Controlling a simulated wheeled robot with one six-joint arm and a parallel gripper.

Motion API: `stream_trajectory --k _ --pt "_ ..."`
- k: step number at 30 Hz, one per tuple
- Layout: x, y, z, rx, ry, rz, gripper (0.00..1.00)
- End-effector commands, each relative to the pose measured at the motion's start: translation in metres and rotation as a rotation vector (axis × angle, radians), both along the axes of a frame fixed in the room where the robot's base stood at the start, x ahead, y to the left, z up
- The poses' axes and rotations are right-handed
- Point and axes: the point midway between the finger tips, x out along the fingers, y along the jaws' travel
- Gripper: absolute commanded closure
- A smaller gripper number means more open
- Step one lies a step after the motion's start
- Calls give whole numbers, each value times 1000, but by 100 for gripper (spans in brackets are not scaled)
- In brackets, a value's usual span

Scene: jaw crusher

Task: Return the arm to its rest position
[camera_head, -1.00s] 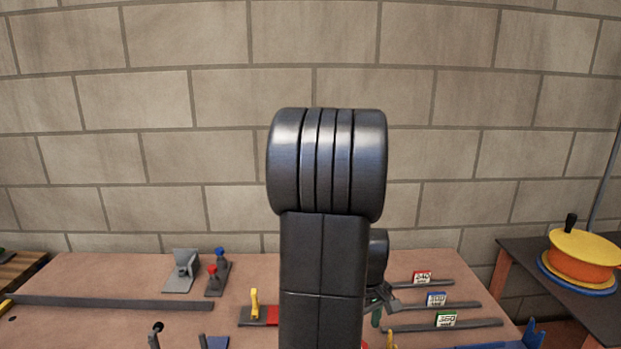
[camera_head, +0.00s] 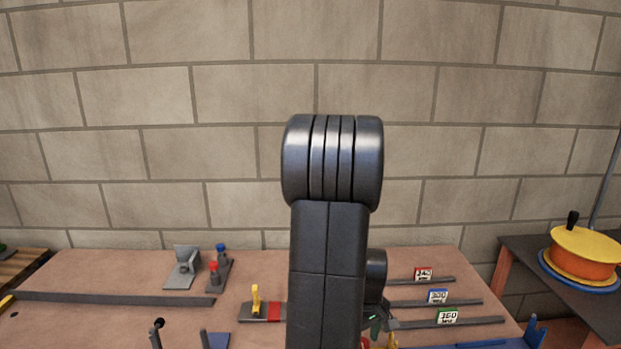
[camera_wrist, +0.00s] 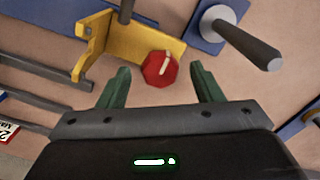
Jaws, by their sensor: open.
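My gripper (camera_wrist: 158,88) shows in the wrist view with its two green fingers spread apart and nothing held between them. A red knob (camera_wrist: 160,68) with a pale pointer mark lies just beyond the fingertips, beside a yellow bracket (camera_wrist: 112,42). I cannot tell how far the fingers are above it. In the head view my arm (camera_head: 330,220) stands up in the middle of the picture and bends at its top. It hides part of the table and most of my gripper.
A brown table (camera_head: 120,270) carries a grey bar (camera_head: 110,299), a grey bracket (camera_head: 183,268), red and blue knobs (camera_head: 219,262), and labelled strips (camera_head: 450,316) at right. An orange and yellow round device (camera_head: 580,255) stands on a dark side table. A block wall rises behind.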

Motion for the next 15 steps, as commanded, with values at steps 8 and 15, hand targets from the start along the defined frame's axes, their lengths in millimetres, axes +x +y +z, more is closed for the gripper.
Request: stream_trajectory --k 8,15 --pt "1 0 46 -1 -8 0 41" --pt "2 0 94 -1 -8 0 41"
